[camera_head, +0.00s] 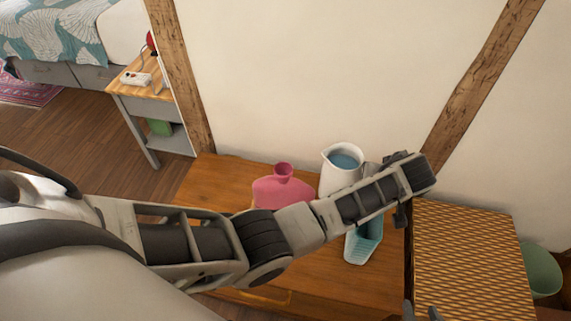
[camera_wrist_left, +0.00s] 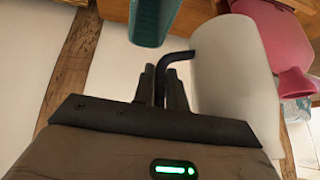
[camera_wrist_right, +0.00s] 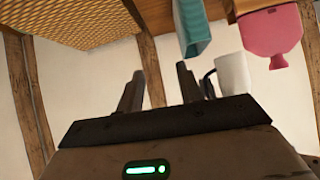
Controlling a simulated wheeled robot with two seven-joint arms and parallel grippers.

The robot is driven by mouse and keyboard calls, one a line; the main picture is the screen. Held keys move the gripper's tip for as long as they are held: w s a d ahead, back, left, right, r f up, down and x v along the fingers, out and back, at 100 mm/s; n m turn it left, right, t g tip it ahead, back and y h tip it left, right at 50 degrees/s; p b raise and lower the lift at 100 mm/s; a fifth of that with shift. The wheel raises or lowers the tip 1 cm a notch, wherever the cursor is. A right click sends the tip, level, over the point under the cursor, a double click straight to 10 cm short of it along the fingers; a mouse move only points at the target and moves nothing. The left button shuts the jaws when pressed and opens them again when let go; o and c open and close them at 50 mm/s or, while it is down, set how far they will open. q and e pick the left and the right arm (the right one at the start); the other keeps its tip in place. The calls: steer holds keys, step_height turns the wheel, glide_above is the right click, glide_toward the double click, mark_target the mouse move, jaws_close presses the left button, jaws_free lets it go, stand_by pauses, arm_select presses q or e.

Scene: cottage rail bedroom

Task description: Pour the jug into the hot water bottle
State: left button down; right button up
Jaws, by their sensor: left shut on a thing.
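The white jug (camera_head: 334,183) has bluish water inside and looks about upright. It also shows in the left wrist view (camera_wrist_left: 235,75) and the right wrist view (camera_wrist_right: 233,75), where its base appears clear of the table. My left gripper (camera_wrist_left: 162,74) is shut on the jug's dark handle; in the head view my arm hides much of that grip. The pink hot water bottle (camera_head: 280,193) stands left of the jug on the wooden table (camera_head: 225,178), neck up; its lower part is behind my left arm. My right gripper (camera_head: 422,312) is open and empty (camera_wrist_right: 160,74) at the bottom edge.
A light-blue ribbed container (camera_head: 362,246) stands on the table below the jug in the picture. A woven-topped piece (camera_head: 470,260) adjoins the table on the right, with a green bin (camera_head: 541,271) beyond. The wall (camera_head: 330,70) rises close behind. A nightstand (camera_head: 150,105) stands at back left.

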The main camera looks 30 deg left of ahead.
mark_target(359, 166)
arm_select(q)
steer(key=shift+r+p, duration=0.3)
steer(key=shift+a+r+h+p, duration=0.2)
steer(key=shift+h+p, duration=0.2)
steer(key=shift+s+a+r+n+t+h+p, duration=0.25)
steer(key=shift+a+r+n+t+h+p, duration=0.2)
steer(key=shift+r+h+p, duration=0.4)
steer(key=shift+s+a+r+n+t+h, duration=0.15)
steer(key=shift+a+n+t+h, duration=0.1)
steer(key=shift+a+h, duration=0.3)
steer(key=shift+s+a+r+n+t+h, duration=0.1)
steer(key=shift+s+a+r+t+h, duration=0.1)
steer(key=shift+a+h, duration=0.3)
steer(key=shift+a+r+h, duration=0.1)
steer(key=shift+a+h, duration=0.05)
steer(key=shift+h, duration=0.25)
steer(key=shift+s+a+r+n+t+h, duration=0.2)
steer(key=shift+a+r+n+t+h, duration=0.15)
steer(key=shift+a+h, duration=0.2)
steer(key=shift+s+a+r+n+t+h, duration=0.2)
steer(key=shift+a+r+t+h, duration=0.15)
steer(key=shift+r+h, duration=0.35)
steer(key=shift+s+a+r+n+t+h, duration=0.1)
steer(key=shift+a+r+n+t+h, duration=0.25)
steer(key=shift+r, duration=0.6)
steer(key=shift+s+a+r+n+t+h, duration=0.1)
steer(key=shift+a+r+t+h, duration=0.05)
steer(key=shift+a+r+h, duration=0.55)
stand_by(2.1)
